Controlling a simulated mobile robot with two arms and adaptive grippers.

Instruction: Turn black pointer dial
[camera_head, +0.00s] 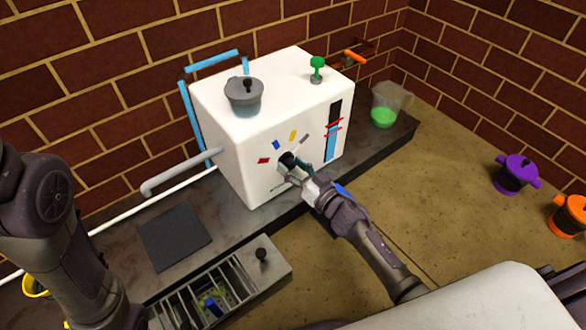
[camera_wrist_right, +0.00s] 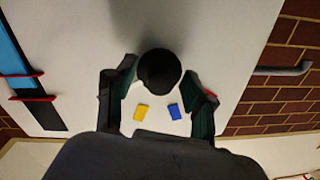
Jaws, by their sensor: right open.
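The black pointer dial (camera_head: 287,159) is on the front face of the white machine (camera_head: 245,150). Red, blue, yellow and grey marks are set in an arc around it. My right gripper (camera_head: 299,170) is at the dial, its fingers open. In the right wrist view the round dial (camera_wrist_right: 160,69) lies between the two spread fingers (camera_wrist_right: 158,88), with a gap visible on each side. The yellow mark (camera_wrist_right: 141,112) and blue mark (camera_wrist_right: 175,112) show between the fingers there. The dial's pointer direction cannot be made out. My left arm shows at the left, its gripper out of frame.
A grey pipe (camera_head: 180,170) juts left. A jug of green liquid (camera_head: 386,105) stands at right.

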